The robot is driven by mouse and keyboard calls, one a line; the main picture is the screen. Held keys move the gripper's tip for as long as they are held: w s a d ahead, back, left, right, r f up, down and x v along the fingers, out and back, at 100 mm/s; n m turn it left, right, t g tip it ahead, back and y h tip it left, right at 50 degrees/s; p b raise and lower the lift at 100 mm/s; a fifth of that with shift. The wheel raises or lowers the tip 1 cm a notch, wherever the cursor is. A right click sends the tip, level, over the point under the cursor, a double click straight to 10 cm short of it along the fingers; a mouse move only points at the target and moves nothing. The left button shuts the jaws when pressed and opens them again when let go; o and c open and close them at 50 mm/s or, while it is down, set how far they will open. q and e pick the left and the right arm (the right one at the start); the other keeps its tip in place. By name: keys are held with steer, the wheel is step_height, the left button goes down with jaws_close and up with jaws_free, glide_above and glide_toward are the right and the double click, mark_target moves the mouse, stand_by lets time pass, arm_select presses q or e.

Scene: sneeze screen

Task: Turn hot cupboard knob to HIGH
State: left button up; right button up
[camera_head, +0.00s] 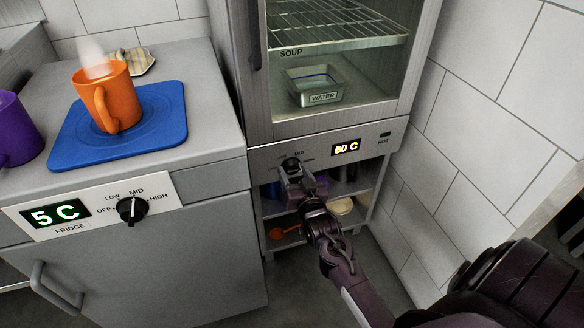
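The hot cupboard (331,77) stands at the centre right, with a glass door and a control panel (374,143) below it. Its lit display (346,148) reads 50 C. The dark hot cupboard knob (290,163) is on the panel left of the display, and its lower part and most of its labels are hidden. My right gripper (293,172) is at the knob, its arm coming in from the lower right. Whether its fingers are closed on the knob cannot be made out. My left gripper is not in view.
A fridge unit at left has a 5 C display (56,214) and its own black knob (131,209). On top are a steaming orange mug (118,97) on a blue mat (160,125) and a purple mug (14,135). Open shelves lie below the panel; a tiled wall stands right.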

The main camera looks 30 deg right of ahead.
steer(key=shift+p+v, duration=1.05)
steer(key=shift+v, duration=0.45)
steer(key=p+v, duration=0.1)
steer(key=v, duration=0.2)
